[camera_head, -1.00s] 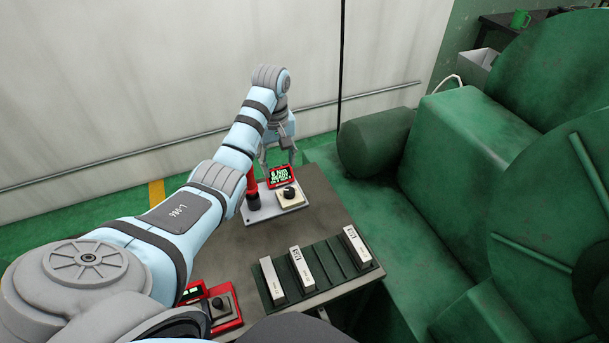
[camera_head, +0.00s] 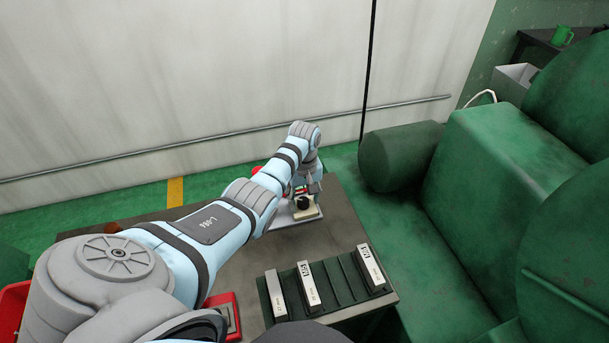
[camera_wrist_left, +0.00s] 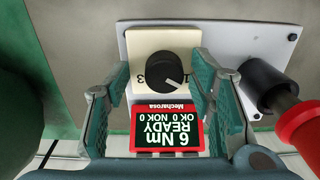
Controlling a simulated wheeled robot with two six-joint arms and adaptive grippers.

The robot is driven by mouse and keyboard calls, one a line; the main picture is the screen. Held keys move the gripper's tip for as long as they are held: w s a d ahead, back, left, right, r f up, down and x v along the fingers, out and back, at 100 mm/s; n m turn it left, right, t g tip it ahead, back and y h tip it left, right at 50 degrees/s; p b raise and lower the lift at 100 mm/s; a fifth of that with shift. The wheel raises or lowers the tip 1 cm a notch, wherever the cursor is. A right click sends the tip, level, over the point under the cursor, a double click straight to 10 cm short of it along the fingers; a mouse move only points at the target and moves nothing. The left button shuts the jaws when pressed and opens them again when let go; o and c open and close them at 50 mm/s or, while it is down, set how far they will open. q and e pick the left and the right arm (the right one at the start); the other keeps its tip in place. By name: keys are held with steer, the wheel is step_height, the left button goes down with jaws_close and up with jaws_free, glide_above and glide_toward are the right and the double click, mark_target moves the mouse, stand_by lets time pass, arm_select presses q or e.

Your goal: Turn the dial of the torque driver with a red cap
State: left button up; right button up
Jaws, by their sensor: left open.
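The dial (camera_head: 304,202) is a black knob on a cream block, set on a pale plate at the table's far end. In the left wrist view the dial (camera_wrist_left: 168,70) lies between the fingertips, its white pointer line toward the lower right, near the 1. My left gripper (camera_head: 308,188) is open over it; in the wrist view its teal pads (camera_wrist_left: 163,78) stand on both sides, contact unclear. A red display (camera_wrist_left: 166,126) reads 6 Nm, READY, OK 0, NOK 0. The torque driver's red cap (camera_wrist_left: 303,128) is at the right, above a black socket. My right gripper is not in view.
A dark rack (camera_head: 334,287) with several slots holds 3 labelled pale blocks at the table's near right. Another red unit (camera_head: 233,307) sits partly behind my arm. Large green machinery (camera_head: 490,180) stands close on the right. A pale wall (camera_head: 200,70) rises behind.

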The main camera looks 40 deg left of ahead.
arm_select(q)
steer(key=shift+s+r, duration=0.15)
steer(key=shift+s, duration=0.1)
steer(key=c, duration=1.2)
steer(key=shift+o, duration=0.2)
